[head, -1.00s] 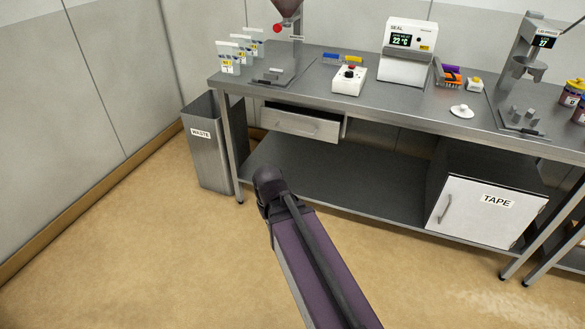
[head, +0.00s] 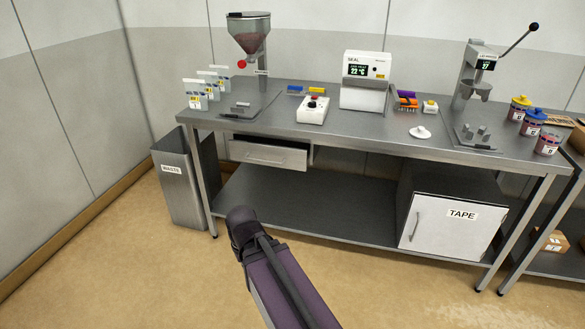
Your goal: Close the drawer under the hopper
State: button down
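The drawer (head: 268,154) hangs under the left part of the steel bench, below the hopper (head: 248,38). Its grey front has a handle and stands out a little from under the bench top, with a dark gap above it, so it looks partly open. The hopper holds reddish-brown material and has a red knob at its left. My arm shows at the bottom centre, in front of and below the drawer, apart from it in the picture. My gripper is not visible.
A waste bin (head: 181,190) stands left of the bench's front left leg. A white TAPE cabinet (head: 447,226) sits on the lower shelf (head: 320,205) at right. A sealer (head: 366,82) and small items stand on the bench top (head: 360,135). The floor in front is clear.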

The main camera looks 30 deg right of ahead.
aim_at(285, 155)
jog(key=k, duration=1.2)
jog(key=u, duration=0.45)
jog(key=i, duration=1.8)
jog(key=z, duration=0.25)
